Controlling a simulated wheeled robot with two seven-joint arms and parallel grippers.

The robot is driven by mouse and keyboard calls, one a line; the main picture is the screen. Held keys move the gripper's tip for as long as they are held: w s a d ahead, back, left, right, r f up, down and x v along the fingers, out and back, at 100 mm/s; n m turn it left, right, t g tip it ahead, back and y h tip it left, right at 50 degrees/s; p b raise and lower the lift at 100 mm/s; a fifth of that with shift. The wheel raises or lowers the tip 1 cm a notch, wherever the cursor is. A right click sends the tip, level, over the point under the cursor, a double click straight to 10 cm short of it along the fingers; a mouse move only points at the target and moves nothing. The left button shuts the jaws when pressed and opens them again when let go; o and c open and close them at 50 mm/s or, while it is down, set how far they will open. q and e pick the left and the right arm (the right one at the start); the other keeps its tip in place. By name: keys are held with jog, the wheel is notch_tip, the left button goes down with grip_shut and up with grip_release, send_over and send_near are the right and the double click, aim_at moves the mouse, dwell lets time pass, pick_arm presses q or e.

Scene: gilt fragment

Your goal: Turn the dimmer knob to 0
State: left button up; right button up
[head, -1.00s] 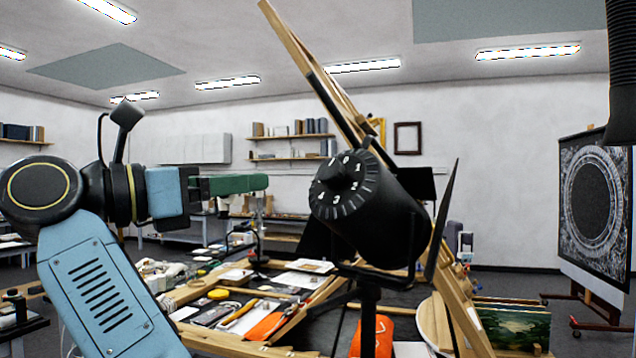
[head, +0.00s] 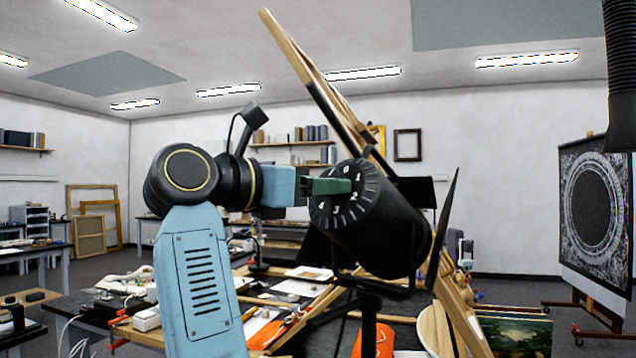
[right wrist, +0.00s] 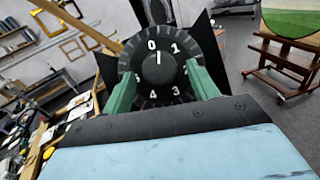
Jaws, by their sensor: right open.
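The dimmer knob (right wrist: 158,75) is a round black knob on the front of a black spotlight (head: 385,235), inside a dial ring with white numbers (right wrist: 153,94). In the right wrist view its white line points up, between 0 and 1 and closer to 0. My right gripper (head: 342,186) is open in front of the dial. Its green fingers (right wrist: 160,88) stand on either side of the knob, with gaps that seem to remain. In the head view a finger and the wrist hide much of the knob. My left gripper is not in view.
The spotlight stands on a black stand before a wooden easel (head: 460,300). A cluttered table (head: 275,310) lies below. A framed painting (head: 515,335) leans at the lower right, and a dark panel (head: 595,205) on a wheeled stand is further right.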

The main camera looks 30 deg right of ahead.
jog(key=shift+d, duration=0.15)
jog(key=c, duration=1)
jog(key=shift+s+n+t, duration=0.1)
jog(key=shift+n+t, duration=0.5)
jog(key=shift+n, duration=0.5)
jog(key=o, duration=1)
jog(key=b+v, duration=0.1)
jog(key=v, duration=1.2)
